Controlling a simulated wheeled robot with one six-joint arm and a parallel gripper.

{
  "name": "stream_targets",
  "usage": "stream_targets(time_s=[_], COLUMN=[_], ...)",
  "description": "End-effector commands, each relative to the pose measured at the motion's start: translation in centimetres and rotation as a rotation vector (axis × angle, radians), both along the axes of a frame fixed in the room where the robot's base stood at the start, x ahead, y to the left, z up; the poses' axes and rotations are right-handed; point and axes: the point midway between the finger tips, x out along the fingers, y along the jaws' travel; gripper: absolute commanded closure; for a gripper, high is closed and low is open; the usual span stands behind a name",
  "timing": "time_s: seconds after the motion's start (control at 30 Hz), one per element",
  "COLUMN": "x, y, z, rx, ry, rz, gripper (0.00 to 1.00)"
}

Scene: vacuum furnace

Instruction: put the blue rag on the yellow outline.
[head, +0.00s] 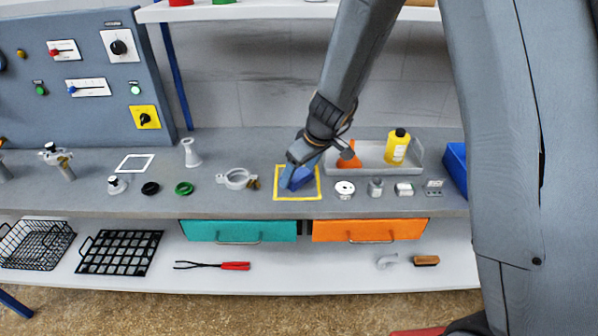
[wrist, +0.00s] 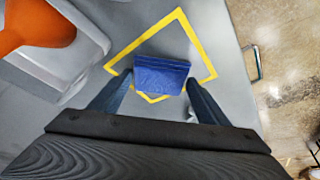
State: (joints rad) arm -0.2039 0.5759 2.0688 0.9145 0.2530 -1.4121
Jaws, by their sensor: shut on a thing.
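The blue rag (wrist: 160,75) is a folded blue block between the two fingers of my gripper (wrist: 158,90) in the wrist view. My gripper is shut on it. In the head view the rag (head: 297,178) shows under my gripper (head: 292,172), within the yellow outline (head: 276,198) on the grey bench. In the wrist view the yellow outline (wrist: 207,65) runs around the rag, whose lower edge in the picture lies near the outline's lower corner. I cannot tell whether the rag touches the bench.
A grey tray (head: 350,170) with a yellow bottle (head: 397,147) and an orange funnel-like thing (head: 350,156) stands behind to the right. A ring clamp (head: 237,179) lies left of the outline. A white roll (head: 344,188) and several small parts lie to the right. A white outline (head: 134,163) is empty.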

Motion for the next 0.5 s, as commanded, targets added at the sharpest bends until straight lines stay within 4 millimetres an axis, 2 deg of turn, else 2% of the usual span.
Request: stream_targets(time_s=[0.27, 0.3, 0.37, 0.5], x=[0.03, 0.00, -0.01, -0.01], y=[0.00, 0.00, 0.01, 0.01], z=[-0.38, -0.29, -0.26, -0.24], rx=[0.000, 0.001, 0.000, 0.000], ry=[0.000, 0.001, 0.000, 0.000], rz=[0.000, 0.000, 0.000, 0.000], gripper=[0.52, 0.24, 0.14, 0.12])
